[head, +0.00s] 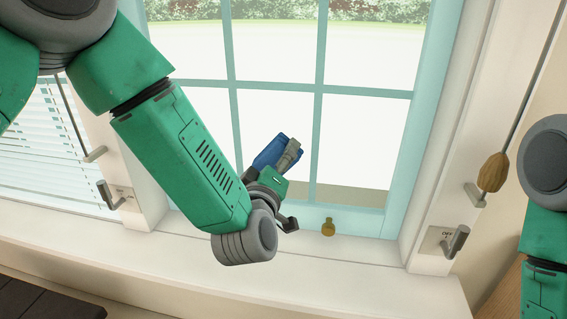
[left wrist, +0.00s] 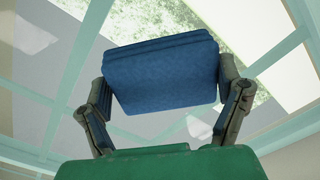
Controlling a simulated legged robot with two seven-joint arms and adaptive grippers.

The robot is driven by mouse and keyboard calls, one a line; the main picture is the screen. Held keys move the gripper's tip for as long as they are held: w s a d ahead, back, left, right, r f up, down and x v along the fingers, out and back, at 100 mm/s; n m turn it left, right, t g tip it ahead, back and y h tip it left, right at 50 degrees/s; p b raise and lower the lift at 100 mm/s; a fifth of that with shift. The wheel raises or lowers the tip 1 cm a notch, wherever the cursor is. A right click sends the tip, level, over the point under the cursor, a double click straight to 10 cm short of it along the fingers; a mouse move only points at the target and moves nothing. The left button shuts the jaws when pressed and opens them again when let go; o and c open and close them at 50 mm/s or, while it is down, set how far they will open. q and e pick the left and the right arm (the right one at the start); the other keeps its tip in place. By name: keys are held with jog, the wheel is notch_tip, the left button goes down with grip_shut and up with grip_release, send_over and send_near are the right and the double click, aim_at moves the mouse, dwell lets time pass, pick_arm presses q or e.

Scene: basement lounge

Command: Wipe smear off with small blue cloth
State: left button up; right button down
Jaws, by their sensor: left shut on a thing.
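The small blue cloth (head: 270,153) is a folded blue pad in front of the window's lower panes in the head view. My left gripper (head: 287,160) is shut on it. In the left wrist view the cloth (left wrist: 162,75) fills the space between the two fingers of my left gripper (left wrist: 165,100). I cannot tell whether the cloth touches the glass. No smear can be made out on the window (head: 360,130). My right gripper is not in view; only part of my right arm shows at the right edge.
The white sill (head: 330,270) runs below. A cord with a wooden pull (head: 493,172) hangs at the right. Metal latches (head: 455,241) stick out at both sides. Blinds (head: 40,140) cover the left window.

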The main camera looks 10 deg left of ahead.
aim_at(250, 152)
pick_arm(q)
jog(key=shift+w+a, duration=0.15)
jog(key=shift+a, duration=3.1)
jog(key=s, duration=0.6)
jog(key=shift+p, duration=0.3)
jog(key=shift+s, duration=0.1)
jog(key=shift+s, duration=1.45)
jog(key=shift+a, duration=0.1)
